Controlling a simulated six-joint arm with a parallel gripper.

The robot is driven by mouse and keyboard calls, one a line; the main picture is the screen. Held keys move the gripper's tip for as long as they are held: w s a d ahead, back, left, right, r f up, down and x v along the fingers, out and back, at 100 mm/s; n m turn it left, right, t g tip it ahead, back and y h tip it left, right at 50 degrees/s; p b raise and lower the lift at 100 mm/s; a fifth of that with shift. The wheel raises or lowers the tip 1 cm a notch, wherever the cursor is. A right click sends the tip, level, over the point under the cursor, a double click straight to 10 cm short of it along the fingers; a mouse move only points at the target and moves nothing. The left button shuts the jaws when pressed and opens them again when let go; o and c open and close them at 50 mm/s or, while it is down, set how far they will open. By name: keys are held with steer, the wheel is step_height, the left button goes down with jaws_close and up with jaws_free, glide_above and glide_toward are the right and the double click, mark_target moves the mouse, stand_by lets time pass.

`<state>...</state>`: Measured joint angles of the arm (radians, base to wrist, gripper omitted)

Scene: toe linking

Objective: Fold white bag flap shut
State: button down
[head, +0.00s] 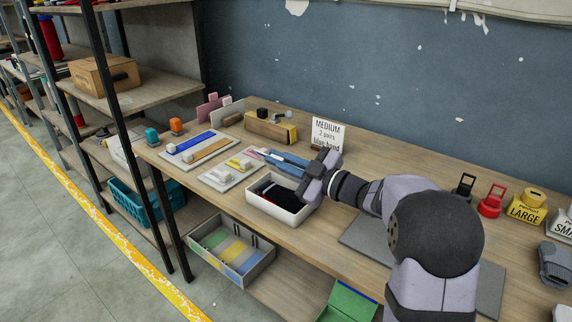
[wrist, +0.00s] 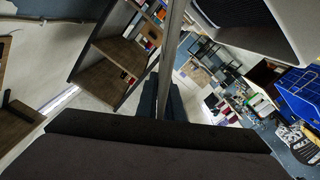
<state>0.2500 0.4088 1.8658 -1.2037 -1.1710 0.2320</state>
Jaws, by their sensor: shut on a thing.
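My gripper (head: 264,154) reaches left over a white open bin, its blue-grey fingers close together. In the wrist view the fingers (wrist: 160,104) close on a thin pale grey strip (wrist: 172,45), seen edge-on. I cannot tell whether this strip is the bag flap. A flat white piece (head: 214,182) lies on the table left of the gripper, with yellow and white items on it. It may be the white bag, but its flap cannot be made out. The fingertips are near its upper right; whether they touch it is unclear.
The white bin (head: 284,214) under my gripper holds black and red cloth-like things. A sign reading MEDIUM, 2 pairs, blue band (head: 327,134) stands behind the gripper. A blue and orange board (head: 200,146) lies at the left.

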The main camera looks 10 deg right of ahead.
steer(key=s+a+f+n+b, duration=0.1)
steer(key=n+b, duration=0.1)
steer(key=b, duration=0.1)
steer(key=s+a+f+n+b, duration=0.1)
steer(key=f+b, duration=0.1)
steer(key=b, duration=0.1)
steer(key=f+n+b, duration=0.2)
steer(key=shift+s+a+n+b, duration=0.3)
steer(key=shift+s+a+b, duration=0.1)
steer(key=shift+s+a+f+n+b, duration=0.2)
steer(key=shift+f+n+b, duration=0.35)
steer(key=shift+b, duration=0.35)
steer(key=shift+s+a+f+b, duration=0.2)
steer(key=shift+s+f+b, duration=0.05)
steer(key=shift+f+b, duration=0.55)
steer(key=c, duration=1.9)
jaws_free()
steer(key=shift+w, duration=0.1)
steer(key=shift+o, duration=0.2)
steer(key=shift+r, duration=0.1)
steer(key=shift+s+d, duration=0.35)
steer(key=shift+d, duration=0.1)
steer(key=shift+v, duration=3.15)
